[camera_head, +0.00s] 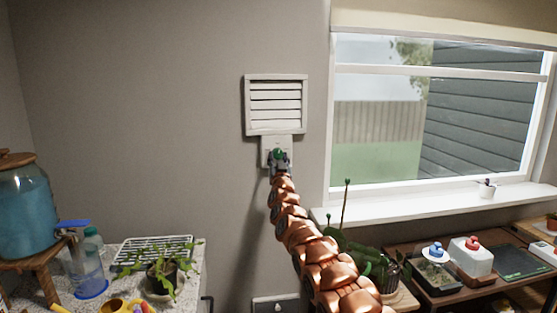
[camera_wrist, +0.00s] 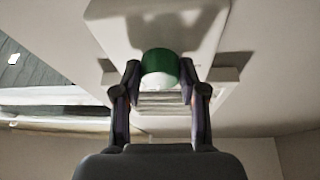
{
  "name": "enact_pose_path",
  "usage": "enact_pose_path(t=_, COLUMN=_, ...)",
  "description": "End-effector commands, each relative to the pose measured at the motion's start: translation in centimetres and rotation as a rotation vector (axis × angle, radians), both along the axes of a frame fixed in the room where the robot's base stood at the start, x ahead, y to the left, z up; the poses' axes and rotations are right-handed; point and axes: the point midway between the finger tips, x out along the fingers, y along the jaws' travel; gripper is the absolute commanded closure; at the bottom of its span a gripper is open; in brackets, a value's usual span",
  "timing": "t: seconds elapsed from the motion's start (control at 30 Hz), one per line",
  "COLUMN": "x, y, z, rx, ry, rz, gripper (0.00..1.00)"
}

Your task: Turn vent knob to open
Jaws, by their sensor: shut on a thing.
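The vent (camera_head: 276,105) is a white louvred unit on the grey wall, left of the window, and its slats look closed or nearly so in the head view. Below it is a white plate (camera_head: 267,146) with a green vent knob (camera_head: 277,154). The knob also shows in the wrist view (camera_wrist: 160,64) as a green cylinder in front of the white plate. My gripper (camera_head: 279,160) is at the knob, with one finger on each side of it. In the wrist view my gripper (camera_wrist: 159,80) is shut on the knob. The knob's pointer or markings cannot be made out.
A window (camera_head: 440,115) with a white sill (camera_head: 430,202) is to the right. A counter at left holds a blue jar (camera_head: 25,215), a wire rack (camera_head: 150,248) and a potted plant (camera_head: 165,272). The wall around the vent is bare.

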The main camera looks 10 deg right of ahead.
Motion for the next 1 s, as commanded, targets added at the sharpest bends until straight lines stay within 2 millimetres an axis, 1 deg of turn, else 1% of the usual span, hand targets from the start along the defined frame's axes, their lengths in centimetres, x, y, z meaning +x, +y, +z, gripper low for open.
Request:
enact_pose_path(t=0.03, x=-0.04, y=0.47, z=0.22, rx=0.035, ry=0.0, rz=0.004, gripper=0.93)
enact_pose_path(t=0.27, x=-0.01, y=0.73, z=0.44, rx=0.235, ry=0.002, rz=0.005, gripper=0.93)
enact_pose_path(t=0.7, x=0.01, y=0.93, z=0.92, rx=0.632, ry=0.002, rz=0.003, gripper=0.93)
enact_pose_path(t=1.0, x=0.0, y=0.89, z=1.07, rx=0.853, ry=0.0, rz=0.002, gripper=0.93)
